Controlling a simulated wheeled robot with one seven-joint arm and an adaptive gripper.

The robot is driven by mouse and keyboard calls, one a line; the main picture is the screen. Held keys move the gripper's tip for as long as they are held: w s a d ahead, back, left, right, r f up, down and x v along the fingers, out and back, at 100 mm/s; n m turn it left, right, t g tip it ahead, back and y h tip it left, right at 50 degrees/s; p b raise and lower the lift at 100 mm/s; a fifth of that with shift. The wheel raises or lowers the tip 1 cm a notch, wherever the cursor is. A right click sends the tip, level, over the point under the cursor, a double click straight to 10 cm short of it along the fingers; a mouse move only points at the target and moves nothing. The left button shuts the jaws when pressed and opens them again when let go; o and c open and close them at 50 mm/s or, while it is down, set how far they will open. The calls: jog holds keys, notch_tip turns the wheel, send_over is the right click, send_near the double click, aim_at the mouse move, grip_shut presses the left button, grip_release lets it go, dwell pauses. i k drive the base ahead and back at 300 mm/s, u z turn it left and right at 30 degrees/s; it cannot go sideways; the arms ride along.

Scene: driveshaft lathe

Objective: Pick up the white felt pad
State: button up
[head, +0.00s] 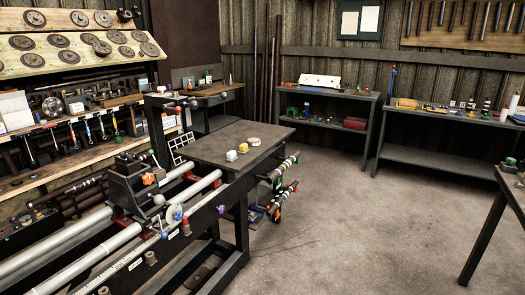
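On the dark table in the middle (225,143) stand three small items. A pale, round, flat piece (253,141) lies at the back right of the group and looks most like the white felt pad, but it is too small to be sure. A whitish block (243,148) sits just in front of it to the left. My gripper is not in view.
A lathe with long silver rails (110,228) fills the lower left, in front of the table. Shelves with discs and tools line the left wall. Two benches (325,122) (440,113) stand at the back. Another table edge (487,225) is at right. The concrete floor (360,225) between is clear.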

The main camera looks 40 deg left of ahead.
aim_at(231, 155)
jog(key=u, duration=0.15)
jog(key=i, duration=1.55)
jog(key=u, duration=1.4)
jog(key=i, duration=0.85)
jog(key=u, duration=0.95)
